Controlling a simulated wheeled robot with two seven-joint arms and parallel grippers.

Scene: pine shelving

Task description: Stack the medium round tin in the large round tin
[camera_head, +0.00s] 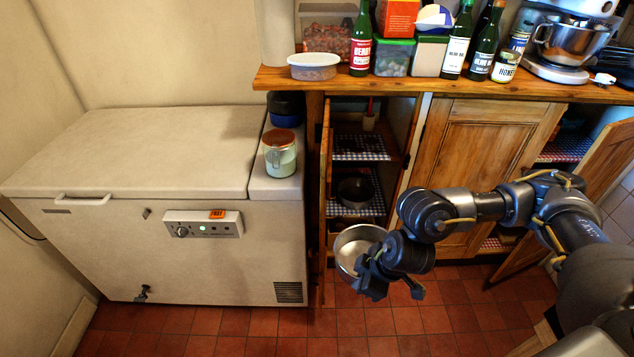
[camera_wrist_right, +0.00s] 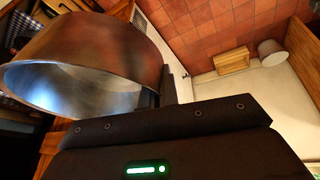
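A shiny round metal tin (camera_head: 357,250) is in front of the open left cupboard, above the tiled floor, its open top facing up. My right gripper (camera_head: 376,284) is at its near right rim and appears shut on its wall. In the right wrist view the tin (camera_wrist_right: 110,50) fills the upper left, tilted in the picture, its rim by a dark finger (camera_wrist_right: 170,88). A darker round tin (camera_head: 355,191) stands on the cupboard's lower checked shelf, partly in shadow. I cannot tell from size which tin is medium or large. My left gripper is out of view.
The open cupboard door (camera_head: 325,200) stands edge-on just left of the held tin. A chest freezer (camera_head: 130,150) with a jar (camera_head: 280,153) on it is at left. The wooden counter (camera_head: 440,88) above carries bottles and boxes. The floor (camera_head: 240,322) is clear in front.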

